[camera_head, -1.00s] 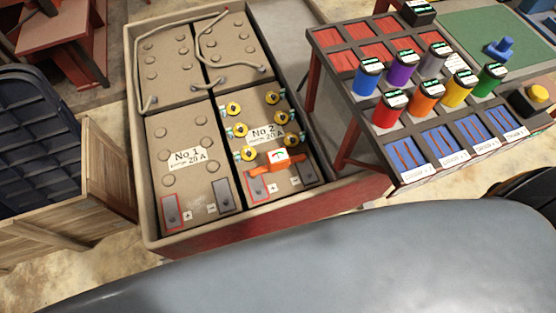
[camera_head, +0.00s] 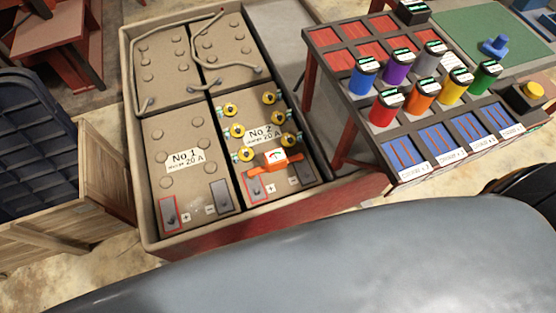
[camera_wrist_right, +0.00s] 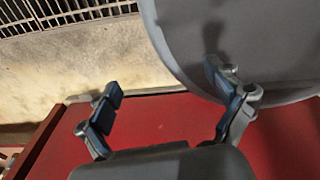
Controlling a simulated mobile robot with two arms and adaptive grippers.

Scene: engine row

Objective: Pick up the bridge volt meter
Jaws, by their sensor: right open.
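The bridge volt meter (camera_head: 276,159) is an orange bar with a small white dial on top. No gripper shows in the head view, so nothing touches the meter there. In the right wrist view my right gripper (camera_wrist_right: 168,106) is open and empty, its two dark fingers spread wide above a red surface. The meter is not visible in that view. My left gripper is not in view.
Beside No 2 is the No 1 battery (camera_head: 188,138). A rack with coloured cylinders (camera_head: 386,106) stands right of the battery tray (camera_head: 143,215). A wooden crate (camera_head: 98,170) stands at left. In the right wrist view, a red surface (camera_wrist_right: 165,125) lies below the fingers.

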